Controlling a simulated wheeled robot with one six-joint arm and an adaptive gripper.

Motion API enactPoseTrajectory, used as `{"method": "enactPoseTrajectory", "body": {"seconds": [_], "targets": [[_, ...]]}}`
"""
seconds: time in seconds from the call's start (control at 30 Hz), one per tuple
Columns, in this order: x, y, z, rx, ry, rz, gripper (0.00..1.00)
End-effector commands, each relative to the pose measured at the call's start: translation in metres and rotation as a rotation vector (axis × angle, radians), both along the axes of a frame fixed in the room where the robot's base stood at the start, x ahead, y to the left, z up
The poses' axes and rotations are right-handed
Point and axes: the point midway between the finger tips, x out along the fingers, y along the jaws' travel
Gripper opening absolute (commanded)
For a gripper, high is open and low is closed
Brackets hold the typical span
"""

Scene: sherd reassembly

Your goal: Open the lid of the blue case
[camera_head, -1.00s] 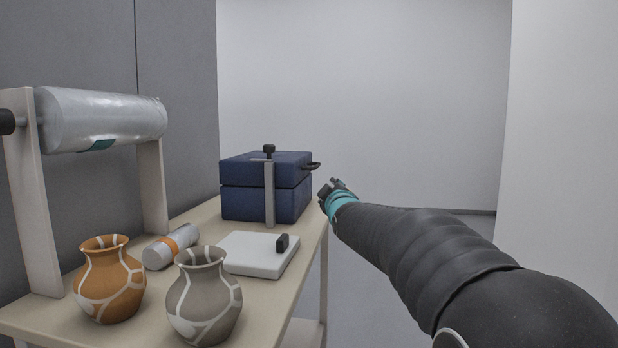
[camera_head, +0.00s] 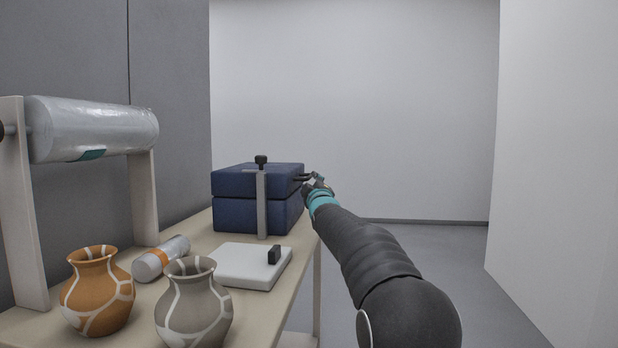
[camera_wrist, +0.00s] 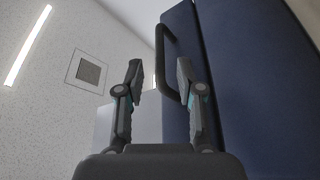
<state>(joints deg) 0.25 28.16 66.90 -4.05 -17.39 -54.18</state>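The blue case (camera_head: 236,214) stands at the far end of the table with its lid (camera_head: 238,181) down; a dark seam separates the two. A black handle (camera_head: 301,178) sticks out from the lid's right side. It also shows in the wrist view (camera_wrist: 160,65) as a bar looping off the blue face. My gripper (camera_head: 316,181) is at the handle, right of the case.
A grey upright with a black knob (camera_head: 261,160) stands before the case. A white scale-like block (camera_head: 245,268), a grey vase (camera_head: 193,305), an orange vase (camera_head: 97,292), a wrapped roll (camera_head: 161,258) and a film roll on a stand (camera_head: 95,130) are nearer. The floor to the right is clear.

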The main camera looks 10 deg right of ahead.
Motion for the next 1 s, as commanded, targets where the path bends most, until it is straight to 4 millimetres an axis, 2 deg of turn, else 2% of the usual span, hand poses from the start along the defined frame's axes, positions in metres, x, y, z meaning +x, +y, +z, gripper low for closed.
{"method": "enactPoseTrajectory", "body": {"seconds": [0.2, 0.4, 0.87, 0.9, 1.0], "targets": [[0.029, 0.001, 0.007, 0.001, 0.000, 0.000, 0.37], [0.045, 0.001, 0.011, -0.001, -0.001, 0.001, 0.37], [0.052, 0.001, 0.011, 0.000, 0.001, 0.001, 0.37], [0.052, 0.001, 0.011, 0.000, 0.001, 0.001, 0.32], [0.052, 0.001, 0.011, 0.000, 0.000, 0.000, 0.07]]}}
